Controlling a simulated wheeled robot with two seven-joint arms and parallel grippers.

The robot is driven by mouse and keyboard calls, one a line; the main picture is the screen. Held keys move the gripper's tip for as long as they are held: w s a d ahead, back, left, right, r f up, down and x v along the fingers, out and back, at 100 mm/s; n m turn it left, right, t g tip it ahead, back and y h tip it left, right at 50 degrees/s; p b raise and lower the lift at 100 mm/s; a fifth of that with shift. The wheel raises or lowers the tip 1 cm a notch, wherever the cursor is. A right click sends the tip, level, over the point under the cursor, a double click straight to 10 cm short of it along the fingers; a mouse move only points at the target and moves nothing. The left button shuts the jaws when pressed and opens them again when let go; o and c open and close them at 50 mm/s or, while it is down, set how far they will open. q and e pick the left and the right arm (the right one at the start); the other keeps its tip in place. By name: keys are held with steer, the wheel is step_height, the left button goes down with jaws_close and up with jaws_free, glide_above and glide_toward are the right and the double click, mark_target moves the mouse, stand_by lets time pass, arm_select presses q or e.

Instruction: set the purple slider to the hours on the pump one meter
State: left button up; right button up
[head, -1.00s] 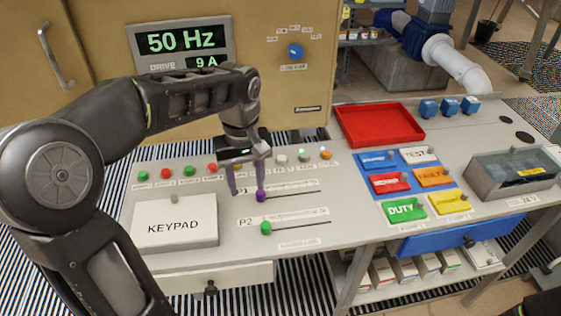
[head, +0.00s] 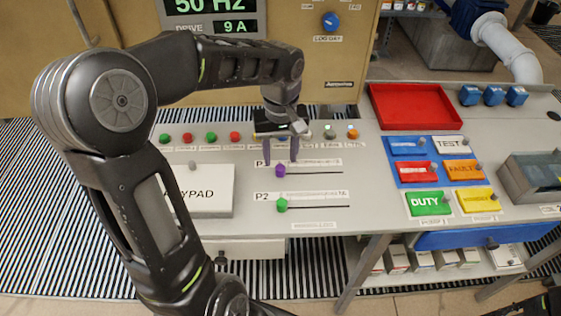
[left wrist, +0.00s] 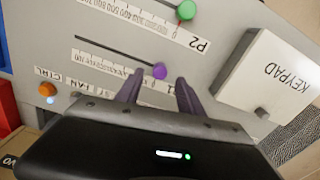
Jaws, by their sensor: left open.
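The purple slider (head: 280,170) sits at the left end of the P1 track (head: 315,173) on the grey panel. It also shows in the left wrist view (left wrist: 160,72). My left gripper (head: 280,161) is open, with one finger on each side of the slider's knob, as the left wrist view (left wrist: 160,80) also shows. I cannot tell whether the fingers touch the knob. The P1 scale is too small to read fully. A display (head: 213,14) reads 50 Hz and 9 A; I see no meter marked pump one. My right gripper is not in view.
The green P2 slider (head: 282,205) sits just below, at the left end of its track. A KEYPAD box (head: 205,192) lies left of the sliders. A row of coloured buttons (head: 211,137) runs behind. A red tray (head: 412,107) and coloured label blocks are on the right.

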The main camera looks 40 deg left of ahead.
mark_target(281, 167)
arm_select(q)
steer(key=shift+f, duration=1.85)
steer(key=shift+c, duration=0.2)
jaws_close()
